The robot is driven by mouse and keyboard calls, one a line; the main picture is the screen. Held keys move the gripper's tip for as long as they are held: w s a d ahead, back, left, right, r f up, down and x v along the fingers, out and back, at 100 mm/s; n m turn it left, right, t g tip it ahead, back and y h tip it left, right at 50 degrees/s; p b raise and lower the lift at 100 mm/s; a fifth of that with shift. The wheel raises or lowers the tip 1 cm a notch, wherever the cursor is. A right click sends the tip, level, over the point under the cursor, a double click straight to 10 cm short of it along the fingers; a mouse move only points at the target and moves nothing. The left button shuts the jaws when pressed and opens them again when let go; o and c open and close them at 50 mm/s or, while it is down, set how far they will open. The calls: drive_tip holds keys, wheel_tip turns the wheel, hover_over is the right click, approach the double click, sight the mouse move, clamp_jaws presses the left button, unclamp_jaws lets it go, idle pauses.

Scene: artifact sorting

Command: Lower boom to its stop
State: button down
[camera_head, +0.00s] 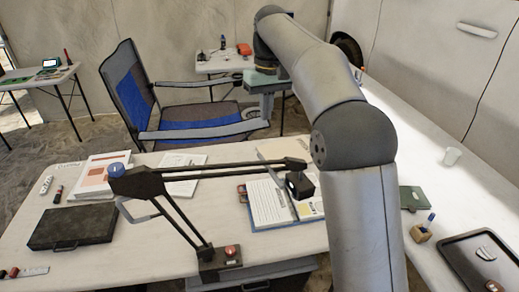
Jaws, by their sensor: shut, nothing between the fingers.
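The boom (220,167) is a dark arm on a jointed stand on the near table. It runs nearly level from a blue knob (116,170) at its left end to a dark head (299,185) at its right end. The head hangs over papers; I cannot tell whether it touches them. Slanted struts (180,215) lead down to a base plate (219,261) with a red button. My gripper (267,117) points down behind the boom, apart from it and above and beyond its head. It is shut with nothing in it.
A folding chair (185,100) stands behind the table. A black case (73,226) and papers (97,178) lie at left.

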sight(262, 158)
drive_tip(key=f, duration=0.8)
drive_tip(key=f+p, duration=0.1)
drive_tip(key=f, duration=0.3)
drive_tip(key=shift+s+a+f, duration=0.2)
drive_tip(key=shift+a+f, duration=0.15)
drive_tip(key=shift+f, duration=0.05)
